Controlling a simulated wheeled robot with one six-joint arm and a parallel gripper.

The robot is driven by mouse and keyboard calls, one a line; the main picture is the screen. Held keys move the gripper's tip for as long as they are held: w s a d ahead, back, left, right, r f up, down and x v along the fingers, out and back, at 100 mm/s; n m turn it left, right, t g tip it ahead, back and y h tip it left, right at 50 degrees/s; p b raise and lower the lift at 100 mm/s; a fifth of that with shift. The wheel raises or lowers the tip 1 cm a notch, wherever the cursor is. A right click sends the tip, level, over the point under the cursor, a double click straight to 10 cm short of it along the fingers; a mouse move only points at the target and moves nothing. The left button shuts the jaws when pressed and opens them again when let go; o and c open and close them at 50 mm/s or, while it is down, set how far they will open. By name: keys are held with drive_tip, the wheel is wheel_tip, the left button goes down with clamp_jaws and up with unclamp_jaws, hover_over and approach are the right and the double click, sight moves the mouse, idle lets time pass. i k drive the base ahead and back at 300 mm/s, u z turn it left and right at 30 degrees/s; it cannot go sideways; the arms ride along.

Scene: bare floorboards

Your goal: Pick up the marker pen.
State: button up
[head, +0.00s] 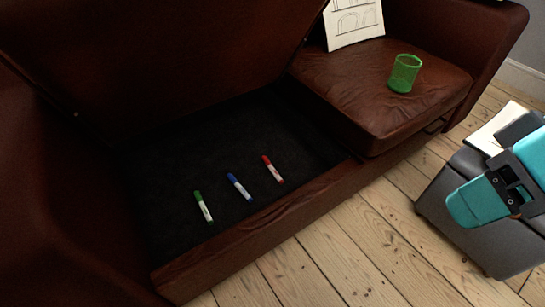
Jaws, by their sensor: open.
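Three marker pens lie apart from one another on the dark floor of the open compartment under the raised sofa seat. The green-capped marker (203,206) is on the left, the blue-capped marker (239,187) in the middle and the red-capped marker (272,169) on the right. Each has a white label, and nothing covers them. Teal and dark parts of my arm show at the right edge, well away from the markers.
The brown leather sofa's front rail (265,231) borders the compartment. The raised seat (150,50) leans over its back. A green mesh cup (404,74) and a drawing (354,22) are on the closed seat. A grey block-like piece (450,220) stands at right; floorboards (345,240) between are clear.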

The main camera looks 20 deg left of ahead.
sight(267, 162)
drive_tip(key=i, duration=0.6)
drive_tip(key=u, duration=2.1)
